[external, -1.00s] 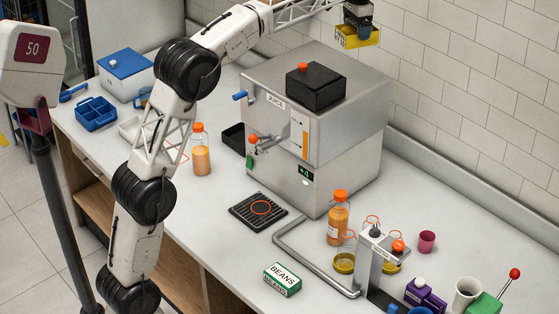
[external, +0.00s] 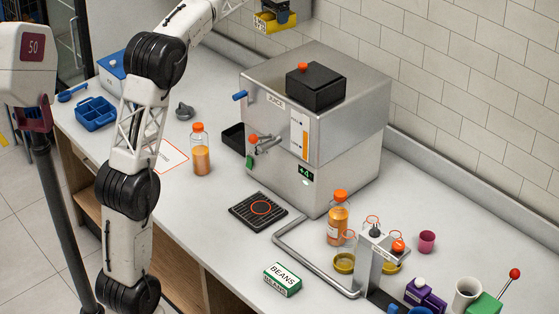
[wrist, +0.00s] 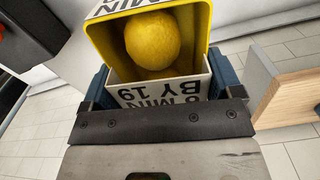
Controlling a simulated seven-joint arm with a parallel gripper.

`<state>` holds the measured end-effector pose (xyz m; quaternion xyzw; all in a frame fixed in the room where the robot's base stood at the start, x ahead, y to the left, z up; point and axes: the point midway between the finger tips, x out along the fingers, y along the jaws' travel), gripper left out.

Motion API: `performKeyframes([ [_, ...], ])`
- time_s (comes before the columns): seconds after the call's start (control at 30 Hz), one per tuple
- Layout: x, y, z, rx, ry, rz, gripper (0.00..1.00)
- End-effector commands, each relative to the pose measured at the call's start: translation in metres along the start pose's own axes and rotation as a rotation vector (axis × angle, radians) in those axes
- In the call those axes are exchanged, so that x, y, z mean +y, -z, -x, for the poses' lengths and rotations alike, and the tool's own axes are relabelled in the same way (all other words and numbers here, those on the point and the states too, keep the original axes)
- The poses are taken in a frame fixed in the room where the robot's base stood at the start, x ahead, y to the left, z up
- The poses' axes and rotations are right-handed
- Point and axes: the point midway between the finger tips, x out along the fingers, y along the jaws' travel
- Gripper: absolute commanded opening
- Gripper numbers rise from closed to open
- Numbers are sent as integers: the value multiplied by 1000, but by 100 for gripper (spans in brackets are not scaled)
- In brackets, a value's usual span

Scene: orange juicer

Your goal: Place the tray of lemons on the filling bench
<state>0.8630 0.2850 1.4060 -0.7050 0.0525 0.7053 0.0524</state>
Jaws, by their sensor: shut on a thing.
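My gripper (wrist: 158,86) is shut on a yellow-lined tray (wrist: 98,47) with white printed walls. One lemon (wrist: 152,40) shows inside it; other contents are hidden. In the external view the tray (external: 272,24) is held high at the top edge, in the air above and behind the juicer's left side, with my gripper partly cut off. The white bench (external: 215,215) runs below. Which part of it is the filling bench is not marked legibly; a red-outlined sheet (external: 172,156) lies on its left part.
The steel juicer (external: 315,130) with a black box on top stands mid-bench. A juice bottle (external: 201,152), a blue caddy (external: 95,113) and a grey knob-like piece (external: 183,111) are at left. A bean box (external: 282,279) and a dispenser (external: 368,262) stand at front right.

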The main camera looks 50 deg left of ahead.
Motion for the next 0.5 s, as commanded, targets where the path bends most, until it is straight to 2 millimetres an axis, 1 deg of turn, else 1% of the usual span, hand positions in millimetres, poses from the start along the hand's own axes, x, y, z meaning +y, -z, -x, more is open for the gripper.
performKeyframes([
  [0.03,-15,-9,-1,1,0,13,56],
  [0.13,-41,-25,-10,0,0,33,56],
  [0.23,-67,-40,-28,-3,-2,50,56],
  [0.3,-85,-50,-46,-2,-1,61,56],
  [0.37,-99,-58,-63,-2,-2,67,56],
  [0.5,-126,-75,-106,-2,-2,79,56],
])
